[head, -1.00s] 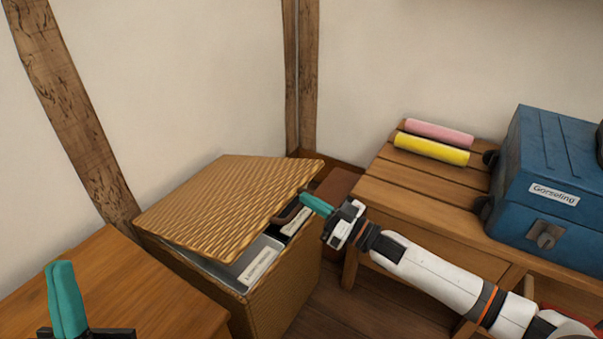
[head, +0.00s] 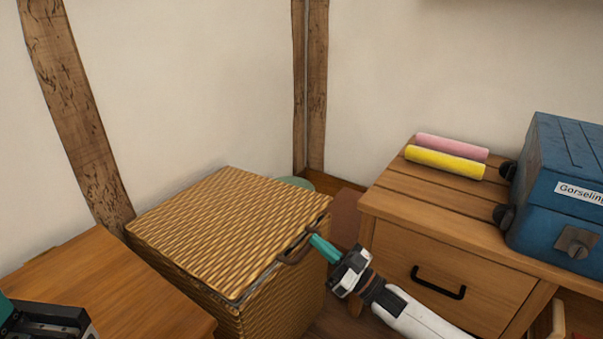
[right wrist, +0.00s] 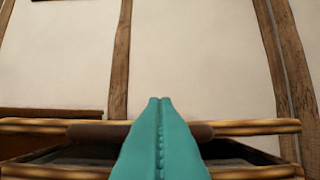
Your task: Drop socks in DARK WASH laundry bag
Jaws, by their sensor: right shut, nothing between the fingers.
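The wicker hamper (head: 285,305) stands in the corner with its lid (head: 230,225) lowered nearly flat. In the right wrist view a dark gap shows under the lid edge (right wrist: 40,124). My right gripper (head: 320,245) is shut and empty at the lid's front edge, by the brown handle (head: 290,259). In the right wrist view its teal fingers (right wrist: 160,125) are pressed together in front of the handle (right wrist: 90,131). My left gripper (head: 15,315) is partly cut off at the lower left; its jaw state is unclear. The lid hides the hamper's inside. I see no socks and no DARK WASH label.
A wooden table (head: 110,285) stands at the left of the hamper. At the right is a wooden unit (head: 440,250) with a drawer. On it lie a pink roll (head: 452,147), a yellow roll (head: 445,162) and a blue case (head: 555,205).

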